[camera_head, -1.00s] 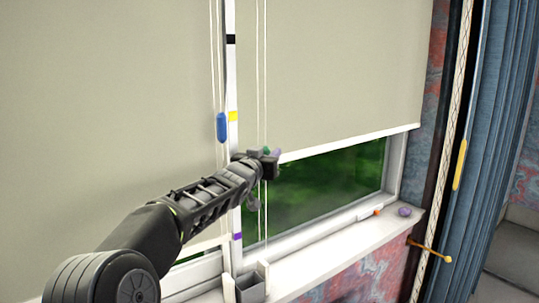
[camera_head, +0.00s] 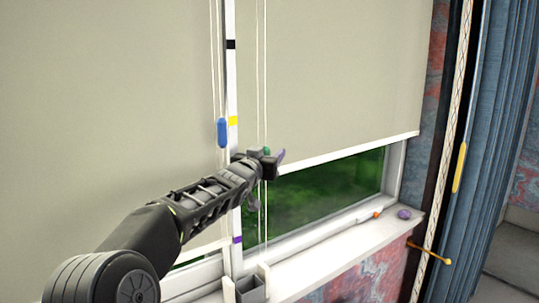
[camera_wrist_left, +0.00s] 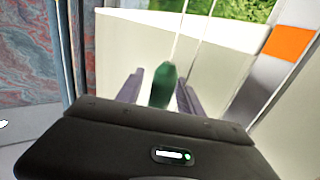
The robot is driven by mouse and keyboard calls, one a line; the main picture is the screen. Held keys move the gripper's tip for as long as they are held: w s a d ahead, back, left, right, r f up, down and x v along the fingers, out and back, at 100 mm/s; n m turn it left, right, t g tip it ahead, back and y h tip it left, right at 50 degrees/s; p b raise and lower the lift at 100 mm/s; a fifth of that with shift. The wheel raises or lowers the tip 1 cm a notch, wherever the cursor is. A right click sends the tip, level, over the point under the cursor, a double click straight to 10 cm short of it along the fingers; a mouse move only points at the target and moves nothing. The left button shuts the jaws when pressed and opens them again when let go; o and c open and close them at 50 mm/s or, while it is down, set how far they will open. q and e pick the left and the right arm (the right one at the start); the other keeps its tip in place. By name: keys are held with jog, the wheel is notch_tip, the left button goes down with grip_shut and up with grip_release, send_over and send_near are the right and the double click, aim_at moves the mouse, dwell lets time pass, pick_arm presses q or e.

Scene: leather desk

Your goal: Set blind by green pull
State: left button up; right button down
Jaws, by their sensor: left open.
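The green pull (camera_head: 267,150) hangs on a white cord in front of the right blind (camera_head: 335,70). In the left wrist view the green pull (camera_wrist_left: 163,85) sits between my fingers, with visible gaps beside it. My left gripper (camera_head: 273,157) is open around it, near the window post. The gripper (camera_wrist_left: 160,92) has pale purple fingers. The right blind's lower edge slopes across the window, with green outdoors showing below. The post (camera_head: 233,85) carries black, yellow and purple marks. My right gripper is out of view.
A blue pull (camera_head: 222,132) hangs left of the post, by the left blind (camera_head: 110,90). A grey holder (camera_head: 250,289) stands low by the post. The sill (camera_head: 335,252) holds a purple lump (camera_head: 404,213). A blue curtain (camera_head: 495,130) hangs at right.

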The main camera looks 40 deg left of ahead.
pick_arm(q)
jog(key=b+v, duration=0.1)
jog(key=v, duration=0.6)
jog(key=shift+s+b, duration=0.35)
jog(key=shift+s, duration=0.05)
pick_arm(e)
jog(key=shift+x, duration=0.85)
pick_arm(q)
jog(key=shift+d, duration=0.1)
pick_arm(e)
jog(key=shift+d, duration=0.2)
